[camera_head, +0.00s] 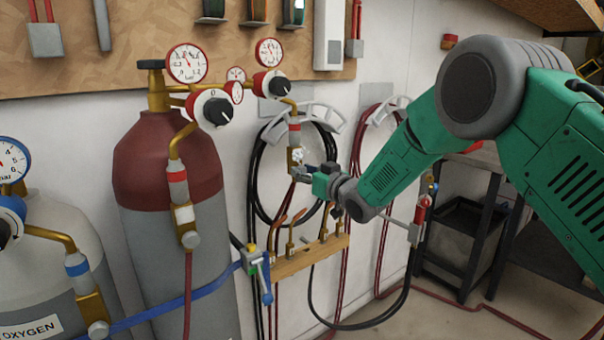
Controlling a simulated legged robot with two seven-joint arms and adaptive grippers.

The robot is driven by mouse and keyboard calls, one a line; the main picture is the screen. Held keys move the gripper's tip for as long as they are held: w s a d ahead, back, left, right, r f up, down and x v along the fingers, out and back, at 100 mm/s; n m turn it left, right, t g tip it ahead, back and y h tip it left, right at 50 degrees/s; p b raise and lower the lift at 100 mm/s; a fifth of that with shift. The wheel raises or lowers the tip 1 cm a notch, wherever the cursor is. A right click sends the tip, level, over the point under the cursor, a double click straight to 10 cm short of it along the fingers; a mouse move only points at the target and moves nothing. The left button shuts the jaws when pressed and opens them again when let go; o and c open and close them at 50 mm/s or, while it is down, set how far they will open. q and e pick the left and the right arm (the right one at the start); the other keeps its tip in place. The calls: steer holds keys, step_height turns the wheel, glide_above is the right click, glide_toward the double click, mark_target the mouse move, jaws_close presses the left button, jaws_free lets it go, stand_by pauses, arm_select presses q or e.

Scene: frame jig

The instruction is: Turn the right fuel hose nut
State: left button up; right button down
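The right fuel line drops from a red-ringed brass fitting (294,137). A small silver nut (298,156) sits at its lower end, with a dark red hose below. My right gripper (303,172) comes in from the right with its fingertips at or just below this nut. I cannot tell whether they touch it, and the finger gap is too small to read. A second fuel line hangs in front of the dark red and grey cylinder (168,180), with its own grey nut (190,240) at the bottom. My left gripper is not in view.
Pressure gauges (187,63) and black-knobbed regulators (212,108) stand close to the upper left. Coiled hoses hang on wall holders (312,112) behind my gripper. A wooden torch rack (293,262) is just below it. A dark shelf cart (467,222) stands at right.

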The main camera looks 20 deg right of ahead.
steer(key=shift+d+f, duration=0.15)
steer(key=shift+f, duration=0.05)
